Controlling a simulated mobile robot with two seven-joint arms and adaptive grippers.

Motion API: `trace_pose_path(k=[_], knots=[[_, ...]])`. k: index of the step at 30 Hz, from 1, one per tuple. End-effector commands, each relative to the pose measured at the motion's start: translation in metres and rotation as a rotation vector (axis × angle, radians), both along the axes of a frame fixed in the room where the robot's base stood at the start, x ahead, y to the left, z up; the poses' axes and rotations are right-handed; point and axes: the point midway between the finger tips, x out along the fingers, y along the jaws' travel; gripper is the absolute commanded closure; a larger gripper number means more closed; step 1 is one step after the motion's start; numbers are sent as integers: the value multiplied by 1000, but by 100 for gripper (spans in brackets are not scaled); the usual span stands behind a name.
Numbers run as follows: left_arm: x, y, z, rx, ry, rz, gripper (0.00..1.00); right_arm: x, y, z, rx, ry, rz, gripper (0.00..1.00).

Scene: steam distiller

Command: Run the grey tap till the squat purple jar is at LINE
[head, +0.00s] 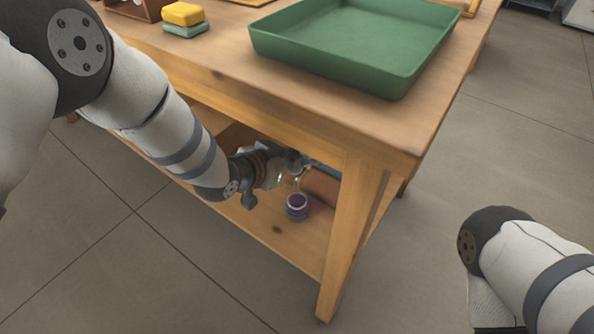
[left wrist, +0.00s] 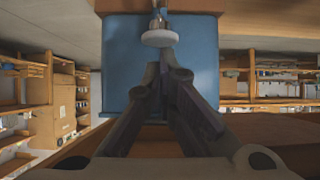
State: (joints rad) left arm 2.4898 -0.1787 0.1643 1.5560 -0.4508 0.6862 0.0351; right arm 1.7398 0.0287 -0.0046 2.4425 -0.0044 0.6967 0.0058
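The squat purple jar (head: 297,202) stands upright on the lower shelf under the table, below and slightly right of my left gripper. Its fill level and LINE mark are too small to read. My left gripper (head: 291,165) reaches under the tabletop. In the left wrist view its two fingers (left wrist: 166,72) lie close together and look shut, with nothing visible between them. Just beyond the tips is a pale grey round disc on a metal stem, seemingly the tap (left wrist: 159,38), in front of a blue body (left wrist: 118,70). I cannot tell whether the fingertips touch it. My right gripper is out of view.
The wooden table (head: 230,66) overhangs the shelf, and its front leg (head: 346,235) stands right of the jar. A brown rounded object (head: 321,186) is behind the jar. A green tray (head: 330,48) and yellow sponge (head: 183,14) are on top. The shelf's front is clear.

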Motion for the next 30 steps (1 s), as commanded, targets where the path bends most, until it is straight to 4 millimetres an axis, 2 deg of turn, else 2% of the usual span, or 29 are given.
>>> trace_pose_path(k=[18, 30], knots=[[0, 0, -17, 0, 1, -1, 100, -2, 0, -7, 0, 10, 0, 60], [0, 0, -15, 0, 0, 0, 100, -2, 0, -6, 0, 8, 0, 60]])
